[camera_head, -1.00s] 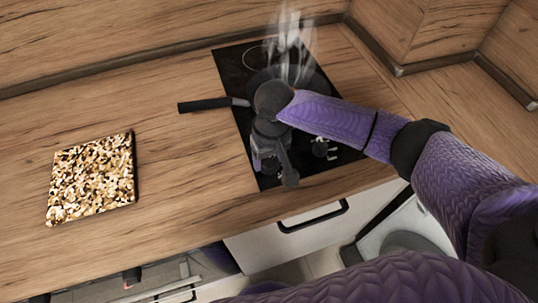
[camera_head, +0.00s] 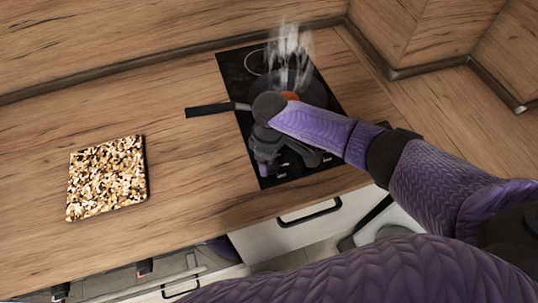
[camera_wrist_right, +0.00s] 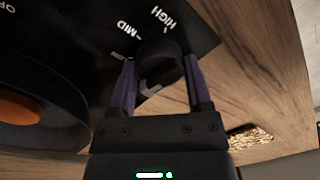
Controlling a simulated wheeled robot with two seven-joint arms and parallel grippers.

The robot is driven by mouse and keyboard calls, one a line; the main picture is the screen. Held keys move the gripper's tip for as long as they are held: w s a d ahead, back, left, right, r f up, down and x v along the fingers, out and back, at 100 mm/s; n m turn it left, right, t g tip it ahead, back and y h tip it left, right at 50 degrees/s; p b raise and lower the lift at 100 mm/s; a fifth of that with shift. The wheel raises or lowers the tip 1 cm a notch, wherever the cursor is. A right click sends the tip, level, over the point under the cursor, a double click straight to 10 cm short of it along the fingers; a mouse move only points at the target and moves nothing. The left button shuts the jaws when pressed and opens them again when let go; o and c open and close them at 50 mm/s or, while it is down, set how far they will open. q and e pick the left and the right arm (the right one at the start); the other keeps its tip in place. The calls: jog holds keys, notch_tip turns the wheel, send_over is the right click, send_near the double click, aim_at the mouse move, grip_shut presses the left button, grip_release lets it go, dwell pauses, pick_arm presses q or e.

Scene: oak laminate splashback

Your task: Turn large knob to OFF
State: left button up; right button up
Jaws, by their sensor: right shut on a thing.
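The black cooktop (camera_head: 240,76) is set in the wooden counter. In the right wrist view, a dark round knob (camera_wrist_right: 158,68) with a pale mark stands between the two fingers of my right gripper (camera_wrist_right: 160,92), which is shut on it. White labels MID and HIGH are printed beside the knob, and part of OFF shows at the upper left. In the head view, my right gripper (camera_head: 270,152) is over the front of the cooktop and hides the knob. The pale mark's exact setting is hard to read. My left gripper is not in view.
A dark pan (camera_head: 318,91) with something orange (camera_head: 290,96) in it steams on the cooktop, its handle (camera_head: 207,110) pointing left. A speckled board (camera_head: 106,178) lies on the counter at left.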

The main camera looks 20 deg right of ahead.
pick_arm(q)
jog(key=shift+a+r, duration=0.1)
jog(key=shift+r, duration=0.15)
pick_arm(e)
jog(key=shift+n, duration=0.6)
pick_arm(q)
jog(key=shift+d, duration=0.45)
pick_arm(e)
jog(key=shift+n, duration=0.3)
jog(key=o, duration=1.3)
jog(key=shift+r, duration=0.1)
jog(key=r+p, duration=0.1)
jog(key=r, duration=0.2)
jog(key=r+p, duration=0.1)
jog(key=r, duration=0.2)
jog(key=r+p, duration=0.1)
jog(key=r, duration=0.2)
jog(key=shift+w+d, duration=0.1)
jog(key=shift+w, duration=0.15)
jog(key=shift+r, duration=0.4)
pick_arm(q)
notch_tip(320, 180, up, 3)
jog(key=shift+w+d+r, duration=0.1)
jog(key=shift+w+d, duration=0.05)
